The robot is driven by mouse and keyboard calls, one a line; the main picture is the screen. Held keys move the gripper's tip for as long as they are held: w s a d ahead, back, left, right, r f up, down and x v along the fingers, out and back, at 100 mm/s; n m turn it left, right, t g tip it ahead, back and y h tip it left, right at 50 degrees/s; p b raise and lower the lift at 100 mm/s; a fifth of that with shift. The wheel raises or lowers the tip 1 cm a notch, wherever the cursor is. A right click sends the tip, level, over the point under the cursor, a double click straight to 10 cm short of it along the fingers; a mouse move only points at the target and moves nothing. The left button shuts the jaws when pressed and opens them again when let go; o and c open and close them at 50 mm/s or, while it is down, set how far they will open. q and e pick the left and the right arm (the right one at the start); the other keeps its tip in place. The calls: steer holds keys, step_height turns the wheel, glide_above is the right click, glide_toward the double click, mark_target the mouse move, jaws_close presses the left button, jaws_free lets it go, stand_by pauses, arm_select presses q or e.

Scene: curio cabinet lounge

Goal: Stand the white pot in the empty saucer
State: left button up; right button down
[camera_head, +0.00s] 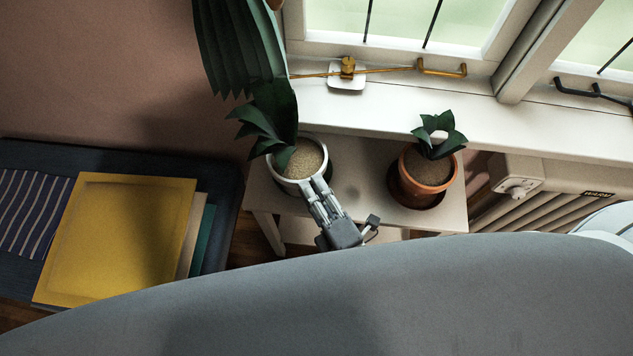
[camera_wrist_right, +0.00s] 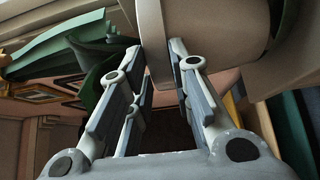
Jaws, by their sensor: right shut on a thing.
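The white pot (camera_head: 276,182) holds tan soil and a tall dark-green plant. It is at the left end of the small white table in the head view. My right gripper (camera_head: 317,186) is shut on the near right part of its rim. In the right wrist view the pot (camera_wrist_right: 220,42) is large, with its wall between the fingers (camera_wrist_right: 156,62). I cannot tell whether the pot is lifted or touching the table. A terracotta pot (camera_head: 427,173) with a small plant stands in a dark saucer (camera_head: 411,203) at right. No empty saucer is visible. My left gripper is out of view.
The white table (camera_head: 349,165) has clear space between the pots. Behind it runs the windowsill (camera_head: 393,107) with a brass latch (camera_head: 347,68). A radiator (camera_head: 545,207) is at right. A dark blue bench (camera_head: 221,215) with a yellow panel (camera_head: 120,235) is at left.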

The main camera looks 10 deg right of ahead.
steer(key=w+f+b, duration=0.1)
steer(key=w+d+f+b, duration=0.1)
steer(key=w, duration=0.1)
steer(key=shift+w, duration=0.1)
steer(key=c, duration=1.7)
jaws_free()
steer(key=shift+f, duration=0.35)
steer(key=o, duration=0.4)
steer(key=b+v, duration=0.1)
steer(key=v, duration=1.1)
